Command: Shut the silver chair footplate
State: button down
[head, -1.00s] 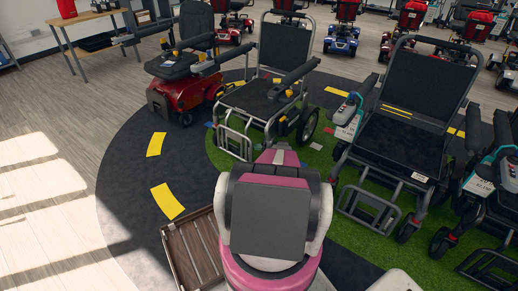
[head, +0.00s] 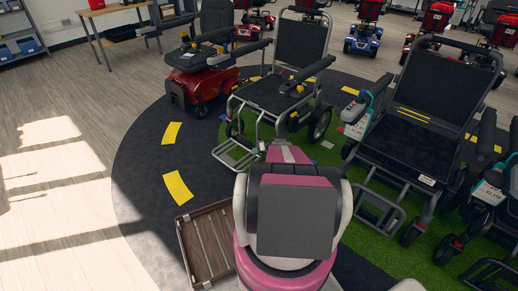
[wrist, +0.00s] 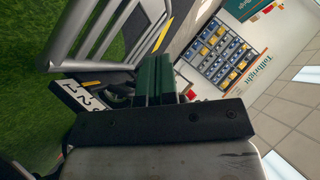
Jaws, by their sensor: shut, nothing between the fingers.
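The silver-framed chair (head: 290,95) stands ahead, with a black seat and back. Its barred footplate (head: 236,157) sticks out low at the front, near the floor and tilted outward from the frame. Silver bars, probably this footplate (wrist: 105,35), cross the upper left of the wrist view, close to my gripper. My gripper (wrist: 150,78) shows there as dark green fingers, shut and empty. I cannot tell whether they touch the bars. In the head view my pink and white arm hides the gripper.
A grey-framed chair (head: 415,120) with its own footplate (head: 377,212) stands at right. A red scooter (head: 190,88) stands behind left. A slatted wooden crate (head: 208,245) lies beside my arm. The pale floor at left is open.

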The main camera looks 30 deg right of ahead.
aim_at(248, 166)
jog(key=a+f+n+h, duration=0.1)
jog(key=f+h, duration=0.1)
jog(key=s+a+f+n+t+h, duration=0.1)
jog(key=a+f, duration=0.1)
jog(key=f, duration=0.1)
jog(key=s+a+f+n+h, duration=0.1)
jog(key=a+f+h, duration=0.1)
jog(key=shift+s+a+f+t+h, duration=0.1)
jog(key=shift+a+f+t+h, duration=0.15)
jog(key=shift+t+h, duration=0.05)
jog(key=shift+s+a+f, duration=0.1)
jog(key=shift+a+f, duration=0.1)
jog(key=shift+f, duration=0.35)
jog(key=shift+f, duration=0.2)
